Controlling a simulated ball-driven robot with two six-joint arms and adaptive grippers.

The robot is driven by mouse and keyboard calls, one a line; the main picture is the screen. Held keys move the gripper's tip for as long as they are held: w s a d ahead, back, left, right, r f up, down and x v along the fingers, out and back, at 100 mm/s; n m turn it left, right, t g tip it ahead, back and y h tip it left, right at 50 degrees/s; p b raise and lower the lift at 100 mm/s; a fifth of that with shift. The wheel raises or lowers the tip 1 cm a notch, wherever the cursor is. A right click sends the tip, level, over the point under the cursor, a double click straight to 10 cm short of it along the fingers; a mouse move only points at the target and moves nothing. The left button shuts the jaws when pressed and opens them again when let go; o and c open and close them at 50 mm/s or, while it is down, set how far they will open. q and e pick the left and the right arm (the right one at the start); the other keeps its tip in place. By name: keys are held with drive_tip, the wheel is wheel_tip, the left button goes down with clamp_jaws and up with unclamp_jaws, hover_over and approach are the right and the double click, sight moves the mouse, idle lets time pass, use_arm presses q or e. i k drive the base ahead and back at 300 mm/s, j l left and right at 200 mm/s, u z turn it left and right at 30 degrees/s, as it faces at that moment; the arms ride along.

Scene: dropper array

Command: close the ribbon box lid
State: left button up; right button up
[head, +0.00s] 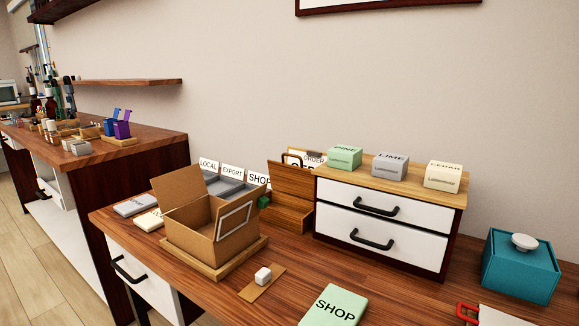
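No box in view is readably labelled as the ribbon box. A wooden box (290,215) beside the drawer unit has a raised lid panel (292,178); a small green item (263,201) shows at its left side. A brown cardboard box (192,228) stands open on a wooden base, with one flap (178,188) up at the left. A teal box (520,268) at the far right has its lid with a pale knob on. Neither of my grippers is in view.
A white drawer unit (382,238) carries green, grey and cream boxes. Labelled file trays (228,186) stand behind the cardboard box. A small white block (263,275) and a green SHOP card (335,306) lie in front. A second counter (80,150) with bottles stands left.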

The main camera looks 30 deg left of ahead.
sight(287, 179)
drive_tip(key=k+j+u, duration=0.1)
drive_tip(key=u, duration=0.7)
